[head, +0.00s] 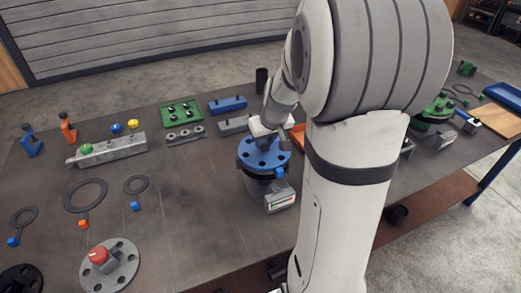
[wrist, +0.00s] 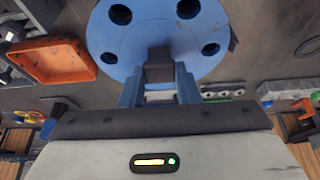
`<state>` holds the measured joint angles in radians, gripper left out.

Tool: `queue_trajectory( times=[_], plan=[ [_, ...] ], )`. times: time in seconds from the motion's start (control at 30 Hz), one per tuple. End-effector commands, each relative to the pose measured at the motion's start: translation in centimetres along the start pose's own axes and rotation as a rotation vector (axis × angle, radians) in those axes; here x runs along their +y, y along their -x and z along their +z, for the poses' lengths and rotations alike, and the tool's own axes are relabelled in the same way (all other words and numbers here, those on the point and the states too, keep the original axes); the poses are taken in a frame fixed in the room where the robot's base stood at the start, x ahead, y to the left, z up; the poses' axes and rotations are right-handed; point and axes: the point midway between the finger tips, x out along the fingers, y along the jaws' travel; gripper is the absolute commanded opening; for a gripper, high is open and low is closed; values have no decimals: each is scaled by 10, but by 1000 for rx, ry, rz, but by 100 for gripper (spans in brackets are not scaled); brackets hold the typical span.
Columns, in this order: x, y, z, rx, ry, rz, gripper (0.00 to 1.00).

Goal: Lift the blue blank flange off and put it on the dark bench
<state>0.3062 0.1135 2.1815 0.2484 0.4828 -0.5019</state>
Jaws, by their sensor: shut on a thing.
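The blue blank flange (head: 256,158) is a round disc with bolt holes, seen in the head view on or just above a dark round flange (head: 262,175); I cannot tell whether the two touch. In the wrist view the blue flange (wrist: 150,25) fills the top centre. My gripper (head: 268,137) is over the flange's middle. In the wrist view my gripper's (wrist: 159,75) blue fingers are shut on a dark handle at the flange's centre. The dark bench (head: 190,215) spreads around it. My arm hides part of the bench to the right.
A grey box with a label (head: 281,200) stands just below the flange. A plate with a red knob (head: 108,262), flat rings (head: 85,194), a grey bar (head: 110,150) and a green tray (head: 181,113) lie to the left. The bench between them and the flange is bare.

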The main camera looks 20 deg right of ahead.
Motion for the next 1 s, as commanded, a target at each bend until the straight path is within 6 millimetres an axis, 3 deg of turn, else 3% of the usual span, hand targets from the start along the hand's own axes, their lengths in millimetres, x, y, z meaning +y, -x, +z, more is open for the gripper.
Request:
queue_trajectory(
  times=[0.27,0.7,1.0],
  plan=[
    [0,14,-7,6,0,1,0],
    [1,84,-36,5,-1,1,0],
    [1,94,-39,3,-1,2,0]
  ],
)
